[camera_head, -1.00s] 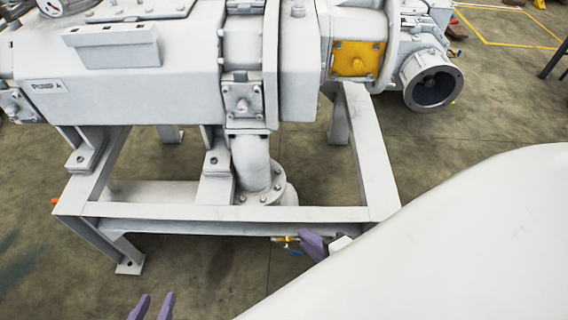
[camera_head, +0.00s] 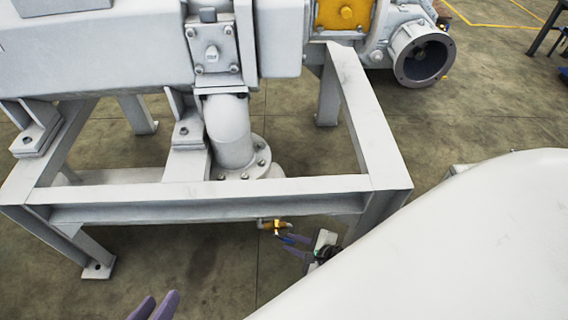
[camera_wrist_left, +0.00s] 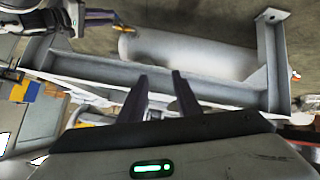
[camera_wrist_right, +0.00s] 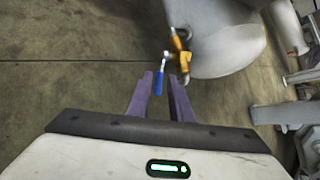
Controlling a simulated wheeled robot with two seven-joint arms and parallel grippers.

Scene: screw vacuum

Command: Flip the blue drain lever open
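The brass drain valve (camera_head: 273,224) shows under the front beam of the white frame in the head view. The right wrist view shows its orange-yellow body (camera_wrist_right: 180,50) and the blue lever (camera_wrist_right: 159,79), which hangs down from it. My right gripper (camera_wrist_right: 161,78) is open. Its purple fingertips stand on either side of the lever, with a gap visible; whether either touches it I cannot tell. In the head view my right gripper (camera_head: 292,246) is just below and right of the valve. My left gripper (camera_head: 155,305) is open and empty at the bottom edge.
The white steel frame (camera_head: 210,192) carries the pump and sits just above the valve. A flanged pipe elbow (camera_head: 232,140) stands behind the front beam. A large white surface covers the lower right. The floor below the valve is clear.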

